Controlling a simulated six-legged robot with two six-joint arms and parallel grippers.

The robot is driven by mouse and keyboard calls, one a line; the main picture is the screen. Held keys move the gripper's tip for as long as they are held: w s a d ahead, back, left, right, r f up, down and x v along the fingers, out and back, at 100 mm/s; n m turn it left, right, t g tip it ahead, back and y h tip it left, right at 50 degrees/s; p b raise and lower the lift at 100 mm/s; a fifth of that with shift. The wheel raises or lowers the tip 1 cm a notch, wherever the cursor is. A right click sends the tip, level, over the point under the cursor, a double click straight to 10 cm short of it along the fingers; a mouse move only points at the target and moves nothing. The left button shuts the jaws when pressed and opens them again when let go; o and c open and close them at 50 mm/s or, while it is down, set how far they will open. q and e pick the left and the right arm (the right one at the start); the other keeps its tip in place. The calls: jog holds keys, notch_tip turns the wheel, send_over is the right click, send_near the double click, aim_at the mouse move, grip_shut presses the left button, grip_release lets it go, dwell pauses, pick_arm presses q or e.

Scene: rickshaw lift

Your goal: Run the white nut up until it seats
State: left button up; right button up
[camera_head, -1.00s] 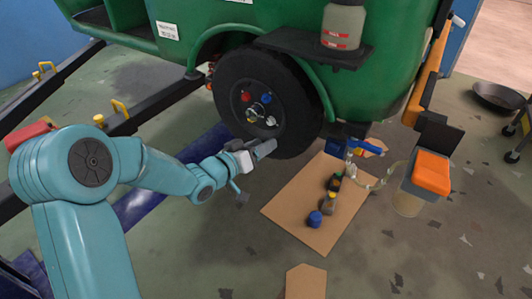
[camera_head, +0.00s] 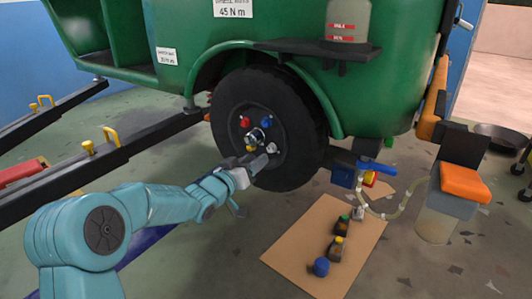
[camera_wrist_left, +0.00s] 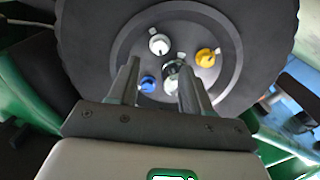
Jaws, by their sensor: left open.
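The white nut (camera_head: 272,148) is at the lower right of the wheel hub (camera_head: 256,135) in the head view. In the left wrist view the white nut (camera_wrist_left: 159,44) shows beyond my fingertips, roughly between them. A yellow nut (camera_wrist_left: 205,57) and a blue nut (camera_wrist_left: 148,83) are also on the hub; a red nut (camera_head: 245,122) shows in the head view. My left gripper (camera_wrist_left: 160,64) is open, its two fingers apart and pointing at the wheel face. In the head view the left gripper (camera_head: 260,162) is just below the white nut. My right gripper is out of view.
The black tyre (camera_head: 225,105) is on a green vehicle (camera_head: 300,25) with a shelf (camera_head: 300,47) above it. A cardboard sheet (camera_head: 300,250) with several small bottles lies on the floor at right. Dark lift arms (camera_head: 130,145) reach in from the left.

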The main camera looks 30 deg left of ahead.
aim_at(270, 149)
pick_arm(q)
jog(key=w, duration=0.6)
jog(key=shift+w+d, duration=0.3)
jog(key=shift+d, duration=0.1)
jog(key=shift+c, duration=0.3)
grip_shut()
